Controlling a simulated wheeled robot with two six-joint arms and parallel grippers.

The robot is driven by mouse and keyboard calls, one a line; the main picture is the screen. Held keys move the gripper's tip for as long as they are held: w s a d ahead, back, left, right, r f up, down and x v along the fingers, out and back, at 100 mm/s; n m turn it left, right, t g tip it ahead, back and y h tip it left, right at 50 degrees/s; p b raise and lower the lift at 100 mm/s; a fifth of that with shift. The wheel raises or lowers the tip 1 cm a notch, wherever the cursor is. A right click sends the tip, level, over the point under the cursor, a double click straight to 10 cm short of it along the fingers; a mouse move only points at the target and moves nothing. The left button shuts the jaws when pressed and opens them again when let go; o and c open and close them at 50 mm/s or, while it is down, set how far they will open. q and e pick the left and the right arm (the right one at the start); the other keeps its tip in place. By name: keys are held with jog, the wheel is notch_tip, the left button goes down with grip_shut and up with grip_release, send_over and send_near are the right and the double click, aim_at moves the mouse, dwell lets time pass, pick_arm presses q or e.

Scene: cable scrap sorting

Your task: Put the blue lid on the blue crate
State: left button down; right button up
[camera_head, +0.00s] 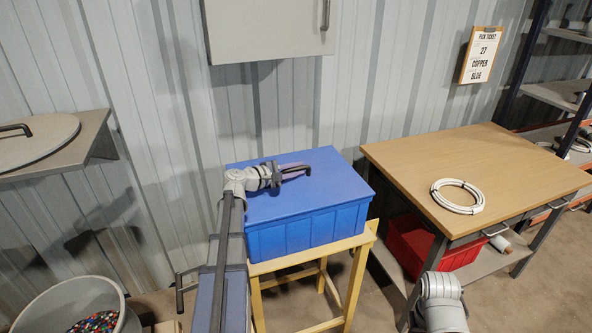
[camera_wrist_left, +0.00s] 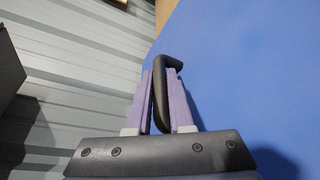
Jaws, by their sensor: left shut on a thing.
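The blue lid (camera_head: 330,187) lies on top of the blue crate (camera_head: 310,232), covering its opening. It looks flat and level in the head view. The crate stands on a yellow stand (camera_head: 356,243). My left gripper (camera_head: 308,170) is over the lid and shut on its dark handle. In the left wrist view the gripper's purple fingers (camera_wrist_left: 164,100) close around the black handle (camera_wrist_left: 163,68), with the blue lid (camera_wrist_left: 240,70) filling the right side. Whether the lid's hidden near-left edge sits fully on the rim, I cannot tell.
A wooden workbench (camera_head: 440,160) with a white cable coil (camera_head: 458,196) stands to the right, a red bin (camera_head: 412,243) on its lower shelf. A shelf with a round grey lid (camera_head: 36,142) is at left, above a grey tub (camera_head: 80,292). A corrugated wall is behind.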

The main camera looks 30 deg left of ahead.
aim_at(291, 171)
dwell(0.7)
pick_arm(q)
jog(key=c, duration=0.7)
grip_release()
jog(key=p+v, duration=0.1)
jog(key=v, duration=0.7)
jog(key=shift+p, duration=0.35)
jog(key=shift+f, duration=0.1)
